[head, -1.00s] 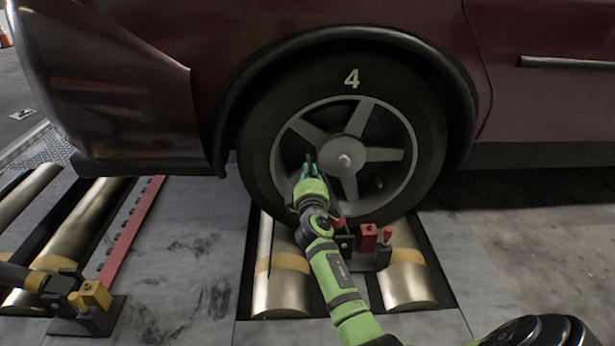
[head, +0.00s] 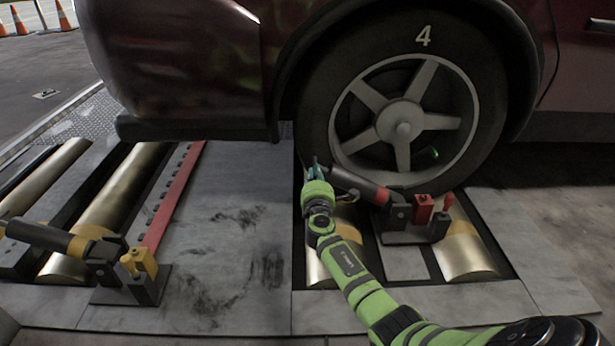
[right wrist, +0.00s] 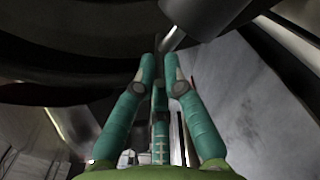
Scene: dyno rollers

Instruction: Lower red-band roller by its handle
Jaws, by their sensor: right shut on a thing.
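The red-band roller (head: 351,183) is a dark cylinder with a red band near its hinge bracket (head: 400,215), in front of the wheel marked 4 (head: 415,65). It slants up to the left from the bracket, at a shallow tilt. My right gripper (head: 316,165) is at its far left end, shut on the handle, which the fingers largely hide. In the right wrist view, the teal fingers (right wrist: 162,72) converge beside a grey cylinder (right wrist: 205,15), seemingly the roller. My left gripper is out of view.
A yellow-band roller (head: 45,235) lies at the left on its own bracket. Brass floor rollers (head: 120,195) sit in pits, with a red toothed strip (head: 172,200) beside them. The car body (head: 185,70) overhangs. Floor plate (head: 240,230) between the pits is clear.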

